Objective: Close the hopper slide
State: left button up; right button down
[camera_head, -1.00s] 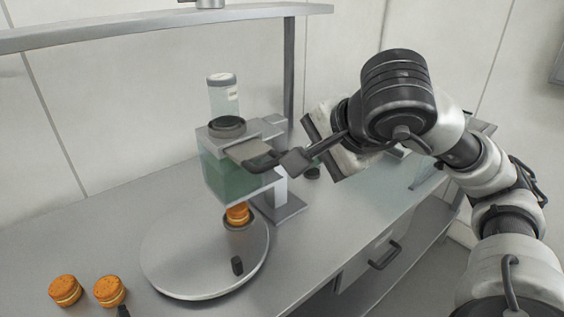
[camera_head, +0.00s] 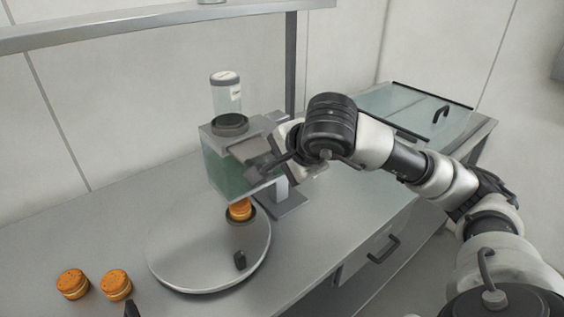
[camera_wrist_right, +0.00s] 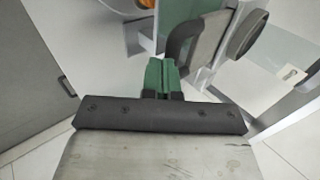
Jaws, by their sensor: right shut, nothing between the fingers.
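The hopper (camera_head: 230,172) is a greenish see-through box with a grey top, standing over the round turntable. Its slide (camera_head: 250,148) is a grey plate with a dark handle that sticks out at the near side of the top. In the right wrist view the slide (camera_wrist_right: 207,42) shows beyond the fingers. My right gripper (camera_head: 256,172) is shut and empty at the slide's outer end. In the right wrist view its green-tipped fingers (camera_wrist_right: 160,74) are together near the dark handle. I cannot tell whether they touch it.
A clear jar (camera_head: 226,97) stands on the hopper. An orange filled round (camera_head: 240,209) sits on the turntable (camera_head: 190,268) under the hopper. Two more filled rounds (camera_head: 73,284) (camera_head: 117,285) stand at the left front. A glass-topped case (camera_head: 425,112) is at the back right.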

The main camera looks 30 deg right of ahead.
aim_at(260, 153)
jog(key=w, duration=0.2)
jog(key=w+b, duration=0.1)
jog(key=w, duration=0.2)
jog(key=shift+w+a, duration=0.25)
jog(key=shift+w, duration=0.35)
jog(key=shift+s, duration=0.15)
jog(key=shift+b, duration=0.3)
